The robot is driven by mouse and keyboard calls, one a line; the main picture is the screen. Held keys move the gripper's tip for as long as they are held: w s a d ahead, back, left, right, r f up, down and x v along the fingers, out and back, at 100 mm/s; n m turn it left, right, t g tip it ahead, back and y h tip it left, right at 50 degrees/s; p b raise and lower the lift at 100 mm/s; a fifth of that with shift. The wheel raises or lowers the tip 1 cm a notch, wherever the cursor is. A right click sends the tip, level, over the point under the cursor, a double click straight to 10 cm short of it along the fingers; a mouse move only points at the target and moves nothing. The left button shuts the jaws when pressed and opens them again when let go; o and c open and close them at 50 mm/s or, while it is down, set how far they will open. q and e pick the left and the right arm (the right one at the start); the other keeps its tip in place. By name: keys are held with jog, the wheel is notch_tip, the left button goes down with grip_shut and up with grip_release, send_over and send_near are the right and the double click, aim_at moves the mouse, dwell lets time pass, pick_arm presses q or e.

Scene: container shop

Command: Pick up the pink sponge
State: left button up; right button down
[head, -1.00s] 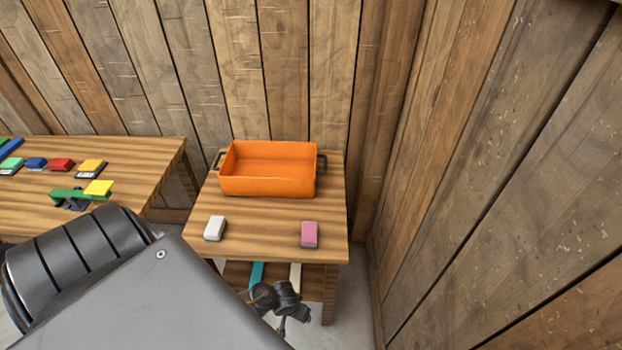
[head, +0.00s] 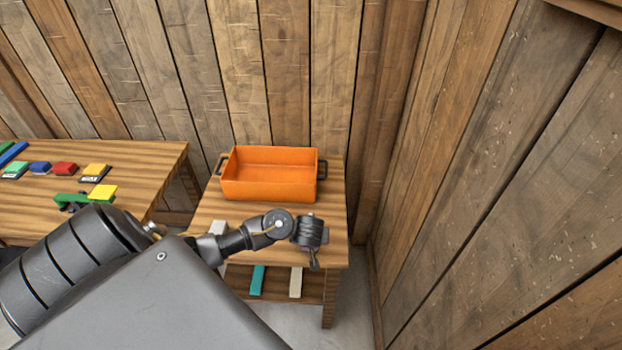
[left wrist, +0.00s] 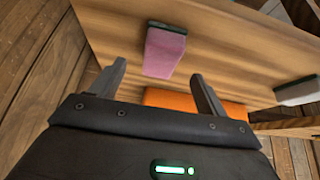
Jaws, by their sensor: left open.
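The pink sponge (left wrist: 164,52) lies on the small wooden table, seen in the left wrist view beyond and between my fingertips. In the head view it is almost wholly hidden behind my left gripper (head: 314,258). My left gripper, also in the left wrist view (left wrist: 158,70), is open and empty, its two fingers spread wider than the sponge. The fingertips appear to be short of the sponge, with no contact visible. My right gripper is not in view.
An orange crate (head: 268,190) stands at the table's back. A white sponge (head: 218,228) lies to the left, partly behind my arm. Teal and cream items lie on the lower shelf (head: 277,284). A wooden wall is close on the right; another table (head: 130,165) stands left.

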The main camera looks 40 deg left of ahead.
pick_arm(q)
jog(key=shift+a+b+x, duration=0.2)
jog(key=shift+b+x, duration=0.3)
jog(key=shift+x, duration=2.75)
jog(key=shift+w+r, duration=0.15)
jog(key=shift+r, duration=0.1)
jog(key=shift+c, duration=0.5)
jog(key=c, duration=0.9)
